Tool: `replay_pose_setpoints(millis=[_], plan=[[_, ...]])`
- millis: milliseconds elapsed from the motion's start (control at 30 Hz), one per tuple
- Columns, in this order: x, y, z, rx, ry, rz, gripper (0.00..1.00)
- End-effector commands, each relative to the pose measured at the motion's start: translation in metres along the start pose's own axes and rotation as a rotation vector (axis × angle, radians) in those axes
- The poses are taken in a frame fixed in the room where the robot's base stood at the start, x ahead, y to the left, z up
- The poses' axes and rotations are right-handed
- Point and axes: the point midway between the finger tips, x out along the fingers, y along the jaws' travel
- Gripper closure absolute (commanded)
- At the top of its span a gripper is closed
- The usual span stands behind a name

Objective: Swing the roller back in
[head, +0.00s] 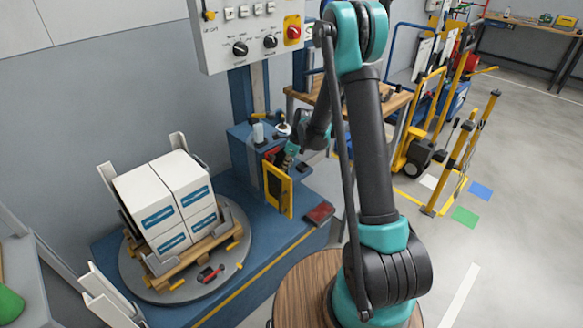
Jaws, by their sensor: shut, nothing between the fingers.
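A yellow frame with a dark panel (278,190), which looks like the swinging roller part, stands upright at the front of the blue wrapping machine's column (240,150). It sticks out over the blue base, apart from the load. My gripper (279,160) is small and partly hidden by my own wrist. It is shut and empty, close to the top of the yellow frame. I cannot tell whether it touches the frame. A roller inside the frame cannot be made out.
White boxes (168,200) stand on a wooden pallet on the round turntable (235,262). A control panel (250,32) hangs above. A dark red block (320,213) lies on the blue base's edge. A workbench (385,100) and yellow pallet truck (425,130) stand behind right.

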Motion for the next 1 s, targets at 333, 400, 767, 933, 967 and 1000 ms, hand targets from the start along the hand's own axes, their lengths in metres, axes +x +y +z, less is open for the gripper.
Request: replay_pose_setpoints(millis=[333,400,767,933,967,1000], plan=[[0.0033,0.0086,0.0093,0.12,0.0,-0.044,1.0],[0.0035,0.0089,0.0099,0.13,0.0,-0.048,1.0],[0.0037,0.009,0.0103,0.137,0.0,-0.05,1.0],[0.0031,0.0084,0.009,0.137,0.0,-0.05,1.0],[0.0026,0.0078,0.0078,0.137,0.0,-0.05,1.0],[0.0016,0.0068,0.0056,0.138,0.0,-0.05,1.0]])
